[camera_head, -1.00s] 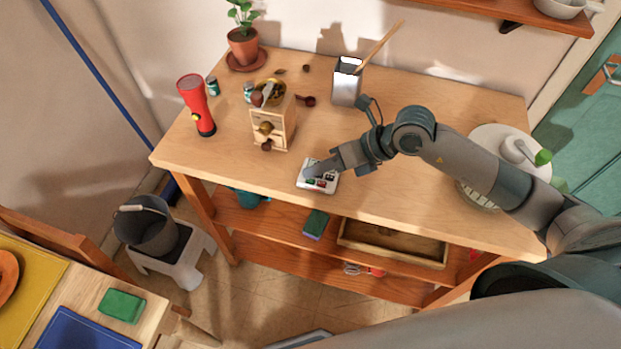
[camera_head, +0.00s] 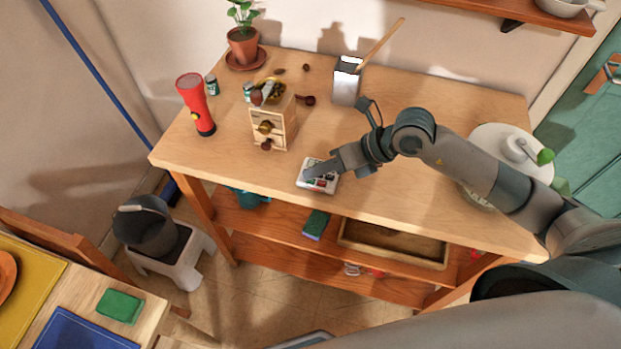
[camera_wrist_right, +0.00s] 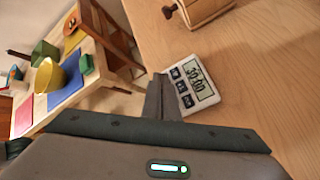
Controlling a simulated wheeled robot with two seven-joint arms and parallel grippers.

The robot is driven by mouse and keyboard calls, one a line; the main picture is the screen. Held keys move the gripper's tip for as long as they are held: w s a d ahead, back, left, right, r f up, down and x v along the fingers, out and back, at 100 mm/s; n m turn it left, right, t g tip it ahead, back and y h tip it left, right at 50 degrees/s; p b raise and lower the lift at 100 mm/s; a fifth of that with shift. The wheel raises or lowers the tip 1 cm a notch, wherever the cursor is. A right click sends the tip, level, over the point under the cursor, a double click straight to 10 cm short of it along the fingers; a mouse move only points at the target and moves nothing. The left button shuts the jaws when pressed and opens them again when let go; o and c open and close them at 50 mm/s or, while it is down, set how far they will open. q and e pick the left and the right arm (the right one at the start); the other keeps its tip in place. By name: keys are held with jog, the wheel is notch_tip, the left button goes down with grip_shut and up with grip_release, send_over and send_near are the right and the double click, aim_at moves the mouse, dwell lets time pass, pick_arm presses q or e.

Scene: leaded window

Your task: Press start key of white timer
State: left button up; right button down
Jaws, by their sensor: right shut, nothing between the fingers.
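The white timer (camera_head: 327,187) lies on the wooden table near its front edge. In the right wrist view the timer (camera_wrist_right: 211,95) shows a display reading about 30:00 and several dark keys beside it. In the right wrist view the fingertips (camera_wrist_right: 160,82) are beside the timer's key side and hide part of that edge. I cannot tell whether they touch a key. My left gripper is not in view.
A wooden grinder (camera_head: 272,125), a red flashlight (camera_head: 197,105) and a potted plant (camera_head: 243,45) stand left and behind the timer. A metal holder (camera_head: 346,85) stands at the back. A white round appliance (camera_head: 495,135) is at the right. The tabletop right of the grinder is mostly clear.

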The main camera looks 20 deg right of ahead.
jog(key=shift+f+b, duration=0.3)
dwell(0.5)
dwell(0.4)
jog(key=shift+r+p, duration=0.55)
jog(key=shift+r, duration=0.2)
notch_tip(320, 180, up, 5)
jog(key=p, duration=0.3)
dwell(0.3)
dwell(0.9)
